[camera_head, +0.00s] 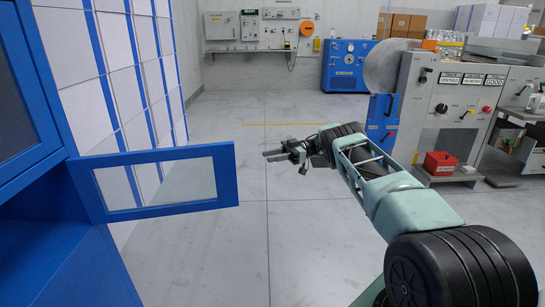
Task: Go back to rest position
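My gripper (276,155) is at the end of my arm, near the middle of the head view. It points left over the grey floor. Its two thin fingers show apart with a gap between them, and nothing shows between them. A blue cabinet (60,235) stands on the left. Its blue-framed door (226,175) with a pale pane sticks out toward the middle of the view. My gripper is to the right of the door's end and does not touch it.
Grey machines (455,110) with a red bin (439,163) stand on the right. A blue unit (346,65) is at the back wall. White panels with blue strips (110,70) line the left. The grey floor (235,115) in the middle is clear.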

